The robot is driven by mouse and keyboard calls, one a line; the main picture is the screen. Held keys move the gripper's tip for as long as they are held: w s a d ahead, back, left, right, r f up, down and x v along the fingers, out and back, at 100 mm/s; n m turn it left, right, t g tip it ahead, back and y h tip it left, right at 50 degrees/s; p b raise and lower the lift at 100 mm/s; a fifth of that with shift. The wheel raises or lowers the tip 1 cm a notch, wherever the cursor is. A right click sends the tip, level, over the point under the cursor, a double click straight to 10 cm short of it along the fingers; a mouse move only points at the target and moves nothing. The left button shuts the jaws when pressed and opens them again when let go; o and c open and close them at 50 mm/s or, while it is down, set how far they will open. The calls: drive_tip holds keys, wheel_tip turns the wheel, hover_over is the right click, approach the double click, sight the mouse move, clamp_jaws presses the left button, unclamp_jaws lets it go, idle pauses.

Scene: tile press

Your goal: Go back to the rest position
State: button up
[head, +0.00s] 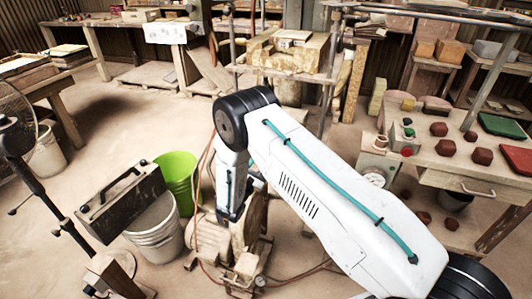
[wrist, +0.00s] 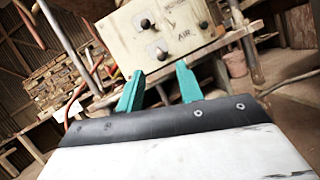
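My gripper (wrist: 158,84) shows in the wrist view as two teal fingers standing apart, with no object visible between them. Beyond the fingertips is a pale control box (wrist: 165,35) with dark toggle switches and the label AIR. In the head view my white arm, with its teal cable, rises from the lower right to a dark elbow and bends down near the middle. My gripper cannot be made out there.
A work table (head: 450,162) at right holds several dark red clay lumps, a green tray (head: 502,126) and a red tray (head: 518,158). A green bucket (head: 180,175) and a whitish bucket (head: 157,235) stand left of my arm. Open floor lies at left.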

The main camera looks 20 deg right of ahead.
drive_tip(key=shift+s+a+f, duration=0.15)
drive_tip(key=shift+s+a, duration=0.15)
drive_tip(key=s+d+f+m+g+h, duration=0.1)
drive_tip(key=s+d+f+g, duration=0.2)
drive_tip(key=s+g, duration=0.1)
drive_tip(key=s+d+r+m+g+y, duration=0.2)
drive_tip(key=s+d+r+m+g, duration=0.2)
drive_tip(key=s+r+m+g, duration=0.3)
drive_tip(key=s+d+r+m+g+y, duration=0.1)
drive_tip(key=s+d+r+m+g, duration=0.3)
drive_tip(key=s+r+g, duration=0.35)
drive_tip(key=s+a+r+m+t+y, duration=0.1)
drive_tip(key=s+r+m+y, duration=0.4)
drive_tip(key=s+r, duration=0.5)
drive_tip(key=s+a+r+m+t+y, duration=0.2)
drive_tip(key=s+r+m+y, duration=0.4)
drive_tip(key=s, duration=1)
wheel_tip(320, 180, up, 5)
drive_tip(key=t+y, duration=0.1)
drive_tip(key=y, duration=0.2)
drive_tip(key=shift+s+t, duration=0.15)
drive_tip(key=shift+t, duration=0.2)
